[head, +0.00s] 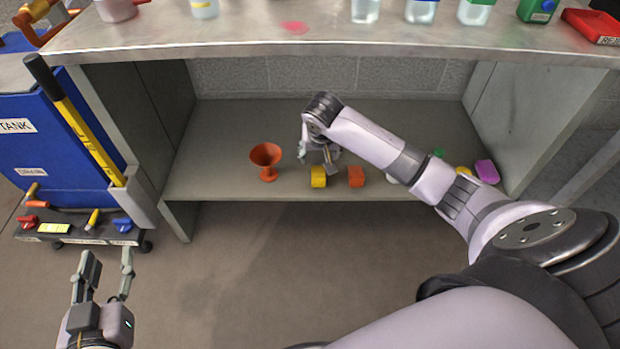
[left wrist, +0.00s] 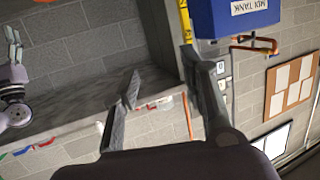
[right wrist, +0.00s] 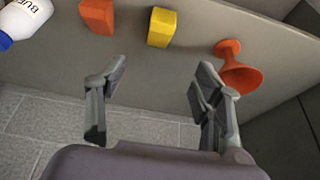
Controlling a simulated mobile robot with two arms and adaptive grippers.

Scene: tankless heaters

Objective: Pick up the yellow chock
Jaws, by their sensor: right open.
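The yellow chock (head: 318,177) sits on the lower shelf near its front edge, between an orange funnel and an orange block. In the right wrist view the yellow chock (right wrist: 162,27) lies beyond the fingertips, roughly between them and apart from them. My right gripper (head: 318,155) is over the shelf just behind the chock; it is open and empty in the right wrist view (right wrist: 155,80). My left gripper (head: 107,265) is open and empty, low at the left, in front of the bench and far from the chock.
The orange funnel (head: 266,160) stands left of the chock, the orange block (head: 356,176) close on its right. The metal bench top (head: 240,40) overhangs. A blue tank (head: 35,140) stands left.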

